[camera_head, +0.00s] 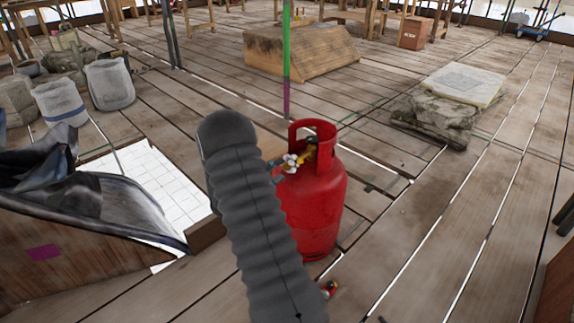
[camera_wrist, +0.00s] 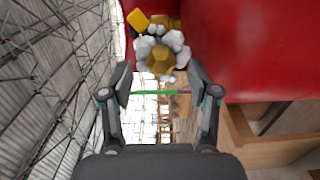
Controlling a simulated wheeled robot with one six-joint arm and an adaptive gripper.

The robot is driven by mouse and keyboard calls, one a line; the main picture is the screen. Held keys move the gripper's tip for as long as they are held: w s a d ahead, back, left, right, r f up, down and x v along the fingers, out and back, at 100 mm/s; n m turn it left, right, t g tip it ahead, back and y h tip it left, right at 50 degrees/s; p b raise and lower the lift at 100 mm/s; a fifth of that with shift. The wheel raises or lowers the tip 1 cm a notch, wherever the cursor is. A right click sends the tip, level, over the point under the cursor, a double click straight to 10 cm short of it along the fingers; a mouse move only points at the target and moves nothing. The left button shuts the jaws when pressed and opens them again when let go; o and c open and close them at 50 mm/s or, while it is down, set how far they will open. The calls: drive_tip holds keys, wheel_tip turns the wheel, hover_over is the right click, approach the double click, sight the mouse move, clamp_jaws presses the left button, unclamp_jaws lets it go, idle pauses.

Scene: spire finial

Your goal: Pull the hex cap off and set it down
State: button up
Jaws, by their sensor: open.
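The hex cap (camera_wrist: 162,60) is a brass-coloured hexagon with lumpy white material around it. It sits on the valve of a red gas cylinder (camera_head: 316,205), whose red body also fills the upper right of the wrist view (camera_wrist: 250,50). In the head view the white-crusted valve fitting (camera_head: 292,160) shows inside the cylinder's collar, just right of my grey ribbed arm. My gripper (camera_wrist: 160,76) is open and empty, with one finger on either side below the cap. I see no contact with the cap. The head view does not show the fingers clearly.
A small red and brass item (camera_head: 329,288) lies at the cylinder's foot. A green and purple pole (camera_head: 287,60) stands behind. A wooden block (camera_head: 300,50), stacked slabs (camera_head: 455,90) and several sacks (camera_head: 108,85) stand around. Plank floor to the right is mostly clear.

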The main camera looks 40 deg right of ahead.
sight(284, 168)
drive_tip(key=shift+w+d+b, duration=0.1)
drive_tip(key=shift+d+b, duration=0.6)
drive_tip(key=shift+d, duration=0.8)
drive_tip(key=shift+b, duration=1.15)
drive_tip(key=shift+c, duration=0.3)
clamp_jaws()
drive_tip(key=shift+a+f, duration=0.1)
drive_tip(key=shift+s+a+b, duration=0.2)
drive_tip(key=shift+a+b, duration=1.3)
drive_tip(key=shift+a, duration=1.4)
